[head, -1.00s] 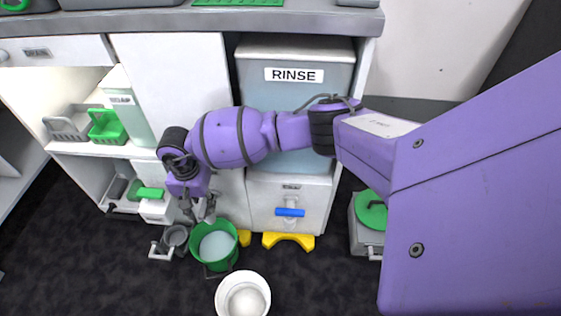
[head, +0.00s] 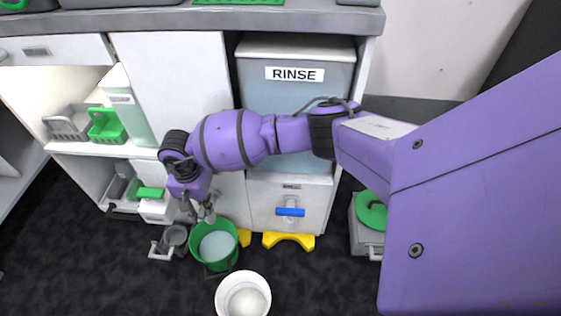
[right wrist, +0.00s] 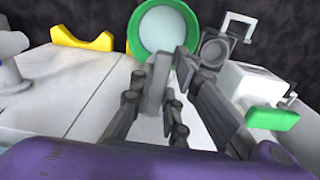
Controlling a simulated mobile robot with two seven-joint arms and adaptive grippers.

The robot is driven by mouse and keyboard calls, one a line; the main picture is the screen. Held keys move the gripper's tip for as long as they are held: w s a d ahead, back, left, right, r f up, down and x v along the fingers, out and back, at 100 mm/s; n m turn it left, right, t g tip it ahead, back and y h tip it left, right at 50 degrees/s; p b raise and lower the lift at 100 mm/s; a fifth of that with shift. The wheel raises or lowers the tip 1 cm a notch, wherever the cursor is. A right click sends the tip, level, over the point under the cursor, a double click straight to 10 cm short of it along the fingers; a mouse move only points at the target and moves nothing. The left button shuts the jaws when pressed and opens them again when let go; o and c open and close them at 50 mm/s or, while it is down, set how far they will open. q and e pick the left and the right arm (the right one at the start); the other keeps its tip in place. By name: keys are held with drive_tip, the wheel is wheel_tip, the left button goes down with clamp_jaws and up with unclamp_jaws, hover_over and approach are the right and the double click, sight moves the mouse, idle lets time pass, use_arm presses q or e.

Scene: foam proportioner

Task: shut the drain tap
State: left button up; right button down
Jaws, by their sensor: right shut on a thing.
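My right gripper (head: 203,207) reaches down in front of the white lower cabinet front, just above the green bucket. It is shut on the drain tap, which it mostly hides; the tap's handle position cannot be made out. The right wrist view shows the fingers (right wrist: 172,82) close together, pointing toward the bucket (right wrist: 163,32). The green bucket (head: 206,262) stands on the floor below with pale liquid in it. My left gripper is not in view.
A white bucket (head: 229,278) stands in front. A grey jug (head: 173,238) sits left of the green bucket. A grey case (head: 363,236) is at right.

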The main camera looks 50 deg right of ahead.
drive_tip(key=m+p, duration=0.1)
drive_tip(key=m, duration=0.3)
drive_tip(key=shift+w+r+m+p, duration=0.2)
drive_tip(key=shift+w+m+p, duration=0.1)
drive_tip(key=shift+w+p, duration=0.05)
drive_tip(key=m, duration=0.1)
drive_tip(key=m+p, duration=0.1)
drive_tip(key=m, duration=0.2)
drive_tip(key=shift+w+a+p, duration=0.1)
drive_tip(key=shift+w+p, duration=0.2)
drive_tip(key=m, duration=0.1)
drive_tip(key=m+p, duration=0.1)
drive_tip(key=m, duration=0.2)
drive_tip(key=shift+w, duration=0.25)
use_arm(q)
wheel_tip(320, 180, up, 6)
drive_tip(key=p, duration=0.1)
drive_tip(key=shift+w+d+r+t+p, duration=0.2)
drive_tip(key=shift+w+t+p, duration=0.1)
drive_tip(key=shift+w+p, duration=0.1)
use_arm(e)
drive_tip(key=m, duration=0.4)
drive_tip(key=shift+w+d+m, duration=0.2)
drive_tip(key=shift+d+m, duration=0.05)
drive_tip(key=shift+m, duration=0.15)
drive_tip(key=c, duration=1.7)
unclamp_jaws()
drive_tip(key=shift+f, duration=0.1)
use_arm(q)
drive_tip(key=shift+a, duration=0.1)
